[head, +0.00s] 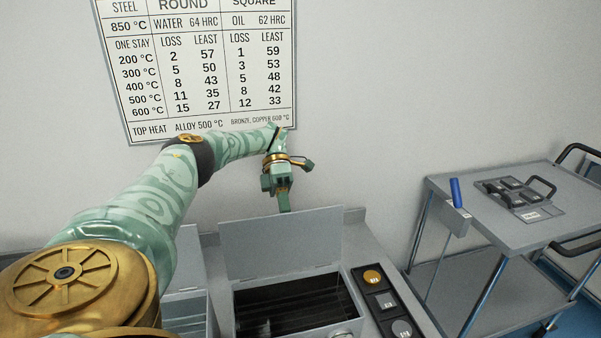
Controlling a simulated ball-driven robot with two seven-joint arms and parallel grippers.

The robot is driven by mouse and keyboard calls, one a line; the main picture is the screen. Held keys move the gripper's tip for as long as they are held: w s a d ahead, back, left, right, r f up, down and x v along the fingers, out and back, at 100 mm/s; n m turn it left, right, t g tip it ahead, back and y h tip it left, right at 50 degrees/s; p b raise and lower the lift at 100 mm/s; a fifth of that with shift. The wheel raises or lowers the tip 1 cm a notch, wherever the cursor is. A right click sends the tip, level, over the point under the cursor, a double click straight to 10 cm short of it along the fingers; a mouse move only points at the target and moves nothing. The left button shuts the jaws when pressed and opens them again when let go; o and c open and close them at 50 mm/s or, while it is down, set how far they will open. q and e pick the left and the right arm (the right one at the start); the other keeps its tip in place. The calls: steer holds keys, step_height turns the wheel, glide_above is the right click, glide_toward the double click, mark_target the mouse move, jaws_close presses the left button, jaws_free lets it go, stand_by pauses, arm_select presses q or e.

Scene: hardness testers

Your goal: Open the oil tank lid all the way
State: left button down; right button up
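The oil tank (342,334) is a grey box at the bottom centre of the head view. Its lid (270,243) stands raised at the back edge, roughly upright, and the dark inside of the tank shows below it. My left gripper (284,207) points down just behind the lid's upper edge. Its fingertips are small and partly hidden, and I cannot tell whether they are apart or whether they touch the lid. My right gripper is out of view.
Another grey tank (184,308) stands to the left, partly hidden by my arm. A dark tray (384,302) with round and square samples lies to the right. A grey cart (520,230) holds a blue-handled tool (456,193) and a sample tray (519,198). A chart (200,70) hangs behind.

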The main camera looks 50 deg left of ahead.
arm_select(q)
steer(key=shift+f, duration=0.4)
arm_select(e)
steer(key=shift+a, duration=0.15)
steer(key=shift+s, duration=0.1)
